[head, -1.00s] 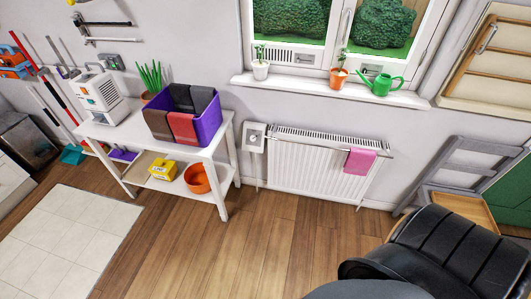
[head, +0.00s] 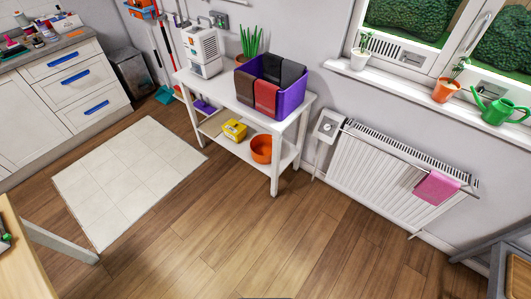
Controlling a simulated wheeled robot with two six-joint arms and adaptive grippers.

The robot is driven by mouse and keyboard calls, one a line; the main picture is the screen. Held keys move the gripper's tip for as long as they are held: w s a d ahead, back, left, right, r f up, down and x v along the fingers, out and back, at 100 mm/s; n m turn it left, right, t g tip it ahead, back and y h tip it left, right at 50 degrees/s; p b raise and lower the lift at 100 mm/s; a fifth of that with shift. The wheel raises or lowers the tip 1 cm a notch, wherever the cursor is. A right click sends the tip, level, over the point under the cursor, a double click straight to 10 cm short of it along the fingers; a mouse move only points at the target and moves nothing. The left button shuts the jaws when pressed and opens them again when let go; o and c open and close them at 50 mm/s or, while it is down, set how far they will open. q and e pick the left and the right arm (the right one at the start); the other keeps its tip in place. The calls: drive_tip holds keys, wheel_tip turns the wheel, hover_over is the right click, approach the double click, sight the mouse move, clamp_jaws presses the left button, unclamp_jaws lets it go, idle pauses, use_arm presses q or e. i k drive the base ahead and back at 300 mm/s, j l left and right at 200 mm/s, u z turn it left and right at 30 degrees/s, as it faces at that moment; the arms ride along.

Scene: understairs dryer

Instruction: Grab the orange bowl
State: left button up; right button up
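The orange bowl (head: 261,149) sits on the lower shelf of the white table (head: 222,99), toward its right end. A yellow box (head: 235,130) is just left of it on the same shelf. The bowl is below the purple bin on the tabletop and its front is unobstructed in the head view. Neither of my grippers shows in this view.
A purple bin (head: 291,101) with cloths stands on the tabletop. A radiator (head: 385,180) with a pink cloth (head: 437,187) is to the right. A wooden table edge (head: 25,262) is at lower left. Open wood floor (head: 235,235) lies before the white table; a pale mat (head: 125,175) is left.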

sight(261, 145)
drive_tip(key=i+j, duration=0.25)
drive_tip(key=j, duration=0.15)
drive_tip(key=i+j, duration=0.25)
drive_tip(key=i+j+z, duration=0.1)
drive_tip(key=i+j, duration=0.15)
drive_tip(key=j, duration=0.25)
drive_tip(key=i+j, duration=0.2)
drive_tip(key=j, duration=0.2)
